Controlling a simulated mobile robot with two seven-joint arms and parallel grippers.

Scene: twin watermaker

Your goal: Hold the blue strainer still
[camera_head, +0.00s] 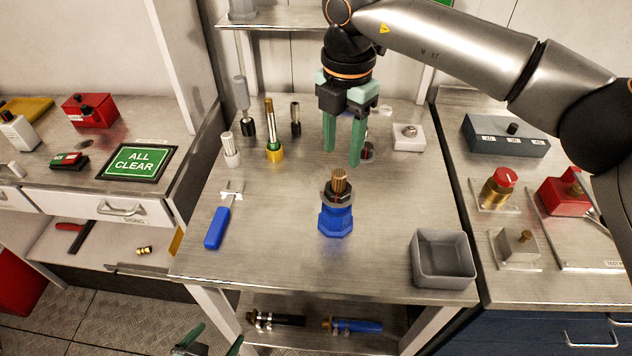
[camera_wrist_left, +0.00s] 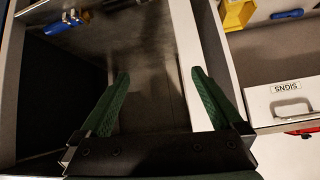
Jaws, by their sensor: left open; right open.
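The blue strainer (camera_head: 336,222) stands upright in the middle of the bench, with a dark nut and a ribbed brass-brown top. My right gripper (camera_head: 343,158) points down with its green fingers apart and empty. In the picture its tips are just above the strainer's top; it seems to be behind the strainer, not touching it. My left gripper (camera_head: 207,344) is only partly seen at the bottom edge of the head view. In the left wrist view its green fingers (camera_wrist_left: 160,85) are wide apart with nothing between them. The strainer is not seen in that view.
A blue-handled tool (camera_head: 219,222) lies left of the strainer, and a grey open bin (camera_head: 442,260) stands to the right. Several upright fittings, one with a yellow base (camera_head: 274,153), stand behind. Black (camera_head: 280,319) and blue (camera_head: 355,326) cylinders lie on the lower shelf.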

